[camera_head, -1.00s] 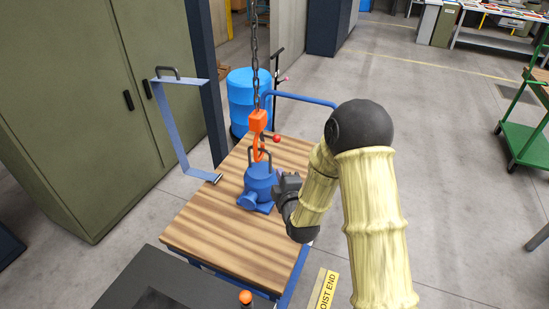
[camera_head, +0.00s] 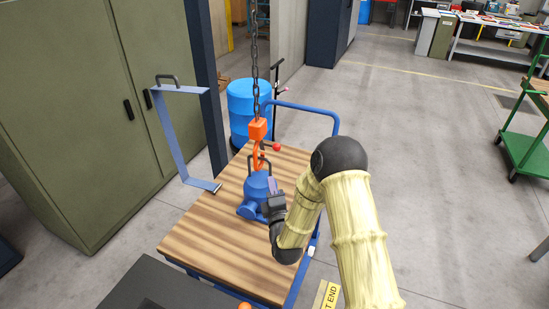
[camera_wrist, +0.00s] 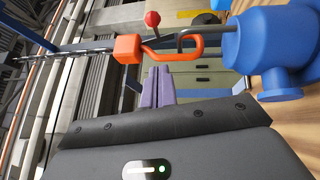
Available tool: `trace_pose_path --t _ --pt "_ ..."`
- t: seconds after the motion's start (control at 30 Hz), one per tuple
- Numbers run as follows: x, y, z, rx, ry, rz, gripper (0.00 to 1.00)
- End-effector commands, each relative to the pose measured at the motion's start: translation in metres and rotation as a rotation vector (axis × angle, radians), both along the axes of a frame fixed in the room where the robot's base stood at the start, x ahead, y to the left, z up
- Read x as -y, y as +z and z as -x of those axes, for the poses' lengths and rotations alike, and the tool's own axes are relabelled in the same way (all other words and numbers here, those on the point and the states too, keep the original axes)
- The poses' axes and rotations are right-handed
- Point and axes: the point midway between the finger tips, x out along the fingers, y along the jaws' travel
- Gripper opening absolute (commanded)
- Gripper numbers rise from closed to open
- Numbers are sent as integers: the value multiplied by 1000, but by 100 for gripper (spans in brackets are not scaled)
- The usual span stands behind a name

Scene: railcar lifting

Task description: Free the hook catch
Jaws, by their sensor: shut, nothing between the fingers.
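The orange hook (camera_head: 259,158) hangs from a dark chain under an orange block (camera_head: 257,130). In the wrist view the hook (camera_wrist: 182,48) is around the grey lifting eye (camera_wrist: 200,35) of a blue pump-like body (camera_wrist: 268,45). That blue body (camera_head: 255,197) stands on the wooden cart top. A thin dark lever with a red ball (camera_wrist: 152,18) shows behind the hook. I cannot make out the catch clearly. My gripper (camera_head: 272,188) is beside the blue body, on its right. Its purple fingers (camera_wrist: 158,82) are together and empty, apart from the hook in the wrist view.
The wooden cart top (camera_head: 215,240) has clear room at the front and left. A blue bracket with a handle (camera_head: 172,135) stands left of the cart. A blue barrel (camera_head: 245,108) and the cart's push rail (camera_head: 325,113) are behind.

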Motion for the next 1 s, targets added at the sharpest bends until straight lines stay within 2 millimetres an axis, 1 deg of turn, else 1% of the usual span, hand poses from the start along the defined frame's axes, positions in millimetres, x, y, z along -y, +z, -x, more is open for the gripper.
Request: trace_pose_path --t 0.03,0.1,0.5,0.6,0.7,0.8,1.0 --pt "-1 4 -8 2 -2 -3 0" --pt "-5 7 -18 2 0 -4 0" --pt "-19 15 -75 0 -1 -3 0" --pt "-7 20 -89 0 -4 -2 0" --pt "-2 21 -99 0 -2 -2 0" --pt "1 21 -104 0 0 -2 0" --pt "1 20 -106 0 2 -2 0"
